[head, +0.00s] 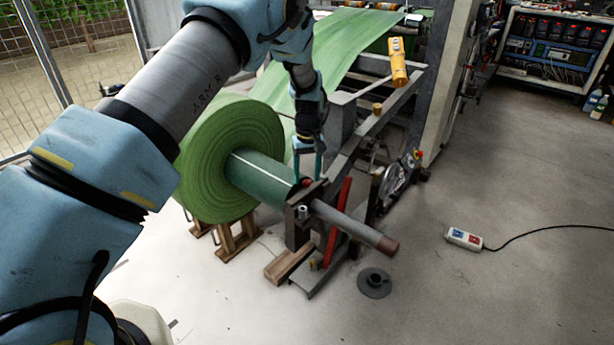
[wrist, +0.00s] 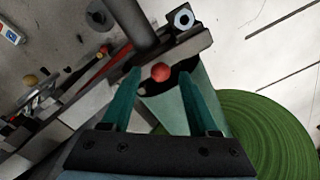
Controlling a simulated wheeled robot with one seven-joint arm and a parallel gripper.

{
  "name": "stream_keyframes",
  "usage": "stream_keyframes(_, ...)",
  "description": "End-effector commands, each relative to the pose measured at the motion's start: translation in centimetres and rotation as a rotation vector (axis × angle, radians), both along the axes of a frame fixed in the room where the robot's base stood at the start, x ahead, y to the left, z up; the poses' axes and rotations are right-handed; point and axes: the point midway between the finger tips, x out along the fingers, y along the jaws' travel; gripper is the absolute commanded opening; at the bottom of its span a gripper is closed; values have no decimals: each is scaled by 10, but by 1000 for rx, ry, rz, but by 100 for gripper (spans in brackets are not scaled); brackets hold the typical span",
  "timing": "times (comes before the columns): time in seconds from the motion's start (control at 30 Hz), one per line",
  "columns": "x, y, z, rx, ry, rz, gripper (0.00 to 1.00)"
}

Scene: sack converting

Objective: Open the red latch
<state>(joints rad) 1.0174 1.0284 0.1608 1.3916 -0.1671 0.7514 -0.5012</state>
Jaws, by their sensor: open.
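The red latch shows a round red knob (wrist: 161,72) in the wrist view, beside the dark clamp that holds the roll's shaft. In the head view the knob (head: 307,183) is small, just below my fingertips. My gripper (head: 308,176) points down over the clamp with its teal fingers apart. In the wrist view the fingertips of my gripper (wrist: 160,76) stand one on each side of the knob, with gaps showing. I cannot tell whether the tips reach down to its height. The rest of the latch is hidden or too dark to make out.
A grey shaft (head: 355,226) sticks out of the green roll (head: 228,160) through the stand. A red bar (head: 337,221) leans beside the stand. A yellow pendant (head: 399,62) hangs above the frame. Open floor lies right, with a socket box (head: 464,238) and cable.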

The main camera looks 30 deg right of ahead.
Motion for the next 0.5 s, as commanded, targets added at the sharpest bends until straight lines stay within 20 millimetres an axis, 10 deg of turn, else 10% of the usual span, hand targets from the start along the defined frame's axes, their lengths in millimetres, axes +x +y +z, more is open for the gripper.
stream_keyframes(0.5,0,0,-10,0,0,0,50)
